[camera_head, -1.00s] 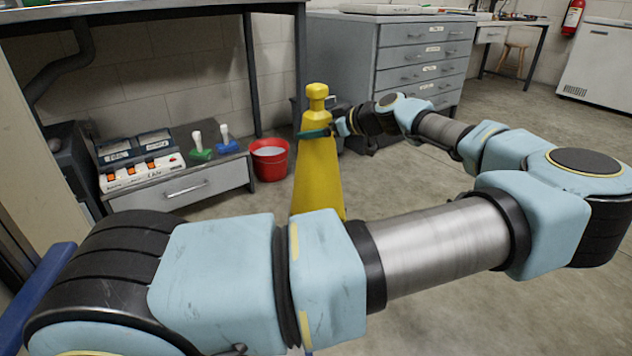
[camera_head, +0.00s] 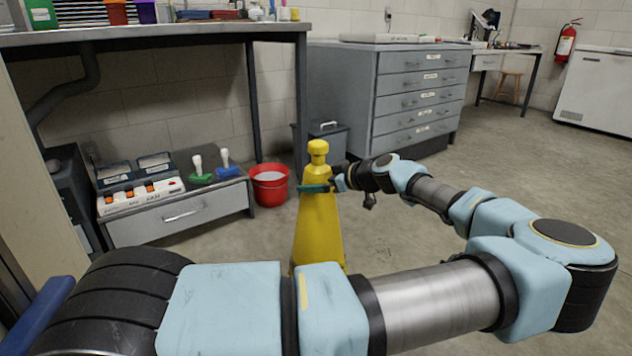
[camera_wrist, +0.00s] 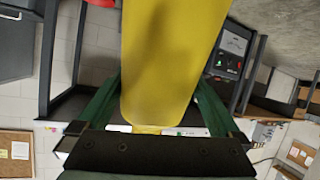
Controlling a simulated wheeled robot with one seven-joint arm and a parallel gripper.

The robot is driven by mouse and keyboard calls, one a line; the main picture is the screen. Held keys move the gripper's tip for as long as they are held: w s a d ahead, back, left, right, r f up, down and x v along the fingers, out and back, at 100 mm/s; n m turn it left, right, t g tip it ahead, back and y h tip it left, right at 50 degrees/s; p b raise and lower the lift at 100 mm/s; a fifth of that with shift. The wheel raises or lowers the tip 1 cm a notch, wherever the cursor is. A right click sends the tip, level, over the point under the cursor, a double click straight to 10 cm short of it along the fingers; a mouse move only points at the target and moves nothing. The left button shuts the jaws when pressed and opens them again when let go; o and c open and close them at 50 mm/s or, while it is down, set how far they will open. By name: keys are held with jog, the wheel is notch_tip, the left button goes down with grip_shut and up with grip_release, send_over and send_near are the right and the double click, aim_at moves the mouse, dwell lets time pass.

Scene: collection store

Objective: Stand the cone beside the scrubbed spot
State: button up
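The yellow cone (camera_head: 318,225) stands upright in front of me in the head view, its base hidden behind my arm. I cannot tell whether it touches the floor. My gripper (camera_head: 317,188) is shut on the cone just below its knobbed top. In the wrist view the cone (camera_wrist: 172,60) fills the space between the green fingers of my gripper (camera_wrist: 160,88). I cannot make out a scrubbed spot on the floor.
A red bucket (camera_head: 270,187) stands behind and left of the cone, beside a low drawer unit (camera_head: 180,212) with chargers and brushes on top. A grey drawer cabinet (camera_head: 420,90) stands behind. Open concrete floor (camera_head: 500,160) lies to the right.

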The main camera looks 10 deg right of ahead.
jog(key=p+v, duration=0.3)
jog(key=v, duration=0.9)
